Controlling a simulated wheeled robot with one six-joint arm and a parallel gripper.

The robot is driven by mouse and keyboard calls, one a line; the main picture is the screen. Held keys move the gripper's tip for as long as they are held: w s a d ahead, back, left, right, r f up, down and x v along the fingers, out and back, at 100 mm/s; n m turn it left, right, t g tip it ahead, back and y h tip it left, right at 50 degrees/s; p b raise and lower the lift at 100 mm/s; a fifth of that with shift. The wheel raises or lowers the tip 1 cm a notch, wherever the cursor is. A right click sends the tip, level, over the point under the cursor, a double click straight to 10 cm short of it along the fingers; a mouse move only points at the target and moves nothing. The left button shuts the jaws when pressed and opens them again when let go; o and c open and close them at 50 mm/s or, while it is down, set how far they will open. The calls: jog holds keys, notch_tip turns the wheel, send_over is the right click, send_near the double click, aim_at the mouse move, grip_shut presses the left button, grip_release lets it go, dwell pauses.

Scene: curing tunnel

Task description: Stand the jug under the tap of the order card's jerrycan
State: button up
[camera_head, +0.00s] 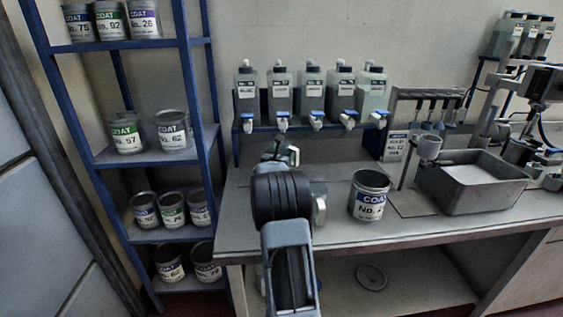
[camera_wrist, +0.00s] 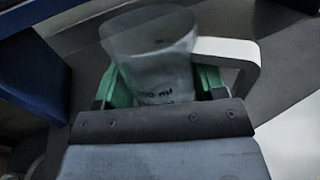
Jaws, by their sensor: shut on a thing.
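My gripper (camera_wrist: 160,88) is shut on the jug (camera_wrist: 150,42) in the wrist view, with green finger pads on both sides of it. The jug is clear grey, with dark print near its base and a pale handle (camera_wrist: 238,50) to the right. In the head view my arm reaches over the bench toward the jerrycans and hides most of the gripper and jug. Several grey jerrycans (camera_head: 311,92) stand in a row on a blue wall shelf, each with a blue-levered tap (camera_head: 317,118). Their labels are too small to read. A printed white card (camera_head: 394,147) is at the rack; its text is unclear.
An open COAT can (camera_head: 369,196) stands on the bench (camera_head: 335,232) right of my arm. Farther right are a grey tray (camera_head: 475,182), a stand with a cup (camera_head: 429,147) and a ladle rack (camera_head: 428,98). A blue shelf unit (camera_head: 190,100) with COAT cans is left.

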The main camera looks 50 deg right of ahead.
jog(key=shift+w+d+f, duration=0.15)
jog(key=shift+w+d, duration=0.05)
jog(key=shift+d, duration=0.2)
jog(key=shift+f, duration=1.55)
jog(key=shift+f+b, duration=0.25)
jog(key=shift+b, duration=0.1)
jog(key=o, duration=0.9)
jog(key=shift+r, duration=0.15)
jog(key=shift+a+r+p, duration=0.15)
jog(key=shift+a+p, duration=0.05)
jog(key=shift+p, duration=0.15)
jog(key=b+v, duration=0.1)
jog(key=v, duration=1)
jog(key=shift+s+a, duration=0.3)
